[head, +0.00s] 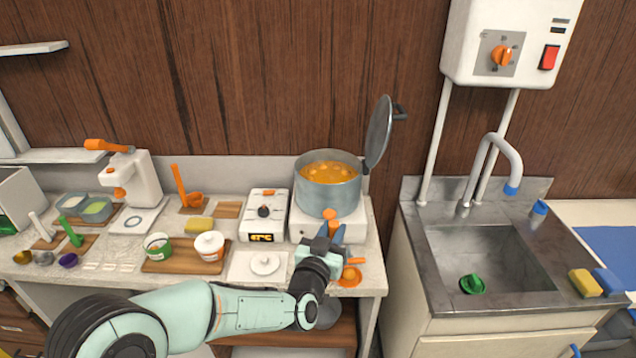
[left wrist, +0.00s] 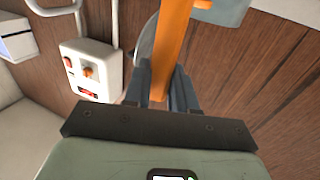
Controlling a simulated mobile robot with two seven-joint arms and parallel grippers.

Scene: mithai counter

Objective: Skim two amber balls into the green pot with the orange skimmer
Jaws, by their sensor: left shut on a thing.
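My left gripper (head: 332,236) is in front of the steel pot. In the left wrist view its fingers (left wrist: 158,88) are shut on the orange skimmer's handle (left wrist: 172,45), which extends up out of the picture. An orange end (head: 330,214) shows just above the gripper in the head view. An orange round piece (head: 348,278) lies beside my wrist; I cannot tell whether it is part of the skimmer. The big steel pot (head: 328,196) is open and holds orange liquid with amber balls (head: 328,171). My right gripper is out of view.
The hinged lid (head: 378,132) stands up at the big pot's right. An orange-banded lidded pot (head: 209,246) stands beside the green one. A white box with a display (head: 263,216) and a white lid (head: 265,263) lie between. A sink (head: 490,265) is on the right.

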